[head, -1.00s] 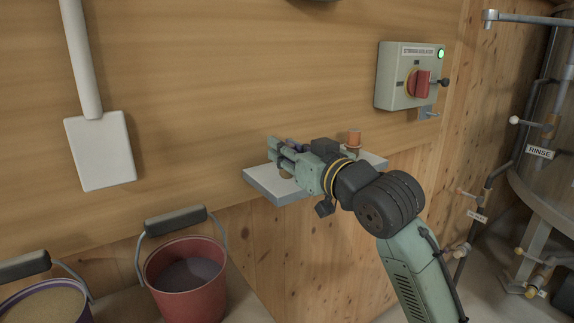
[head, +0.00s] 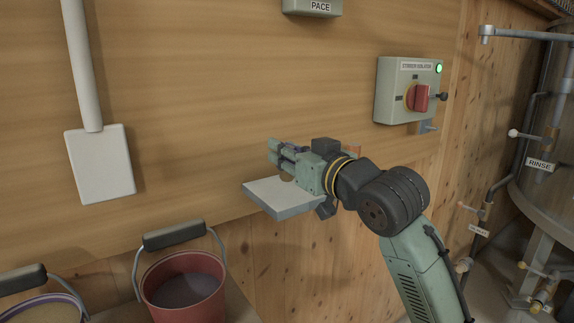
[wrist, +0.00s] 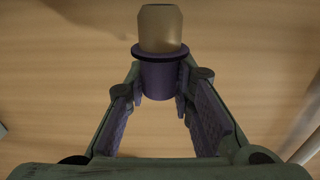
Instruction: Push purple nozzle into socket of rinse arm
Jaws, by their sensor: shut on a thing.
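The purple nozzle (wrist: 160,78) has a dark collar and a tan upper part, and sits between the two fingertips in the wrist view. My gripper (wrist: 161,90) is shut on its purple body. In the head view my gripper (head: 277,153) is above the pale shelf (head: 282,200), pointing left, and only a little purple of the nozzle shows there. The rinse arm (head: 525,38) is the grey pipe at the upper right, with a downturned end (head: 486,36). It is well apart from my gripper. The inside of its socket cannot be seen.
An orange object (head: 354,150) is mostly hidden behind my arm. The isolator box (head: 406,90) with its red knob is on the wall between gripper and rinse arm. Valves and a tank are at right.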

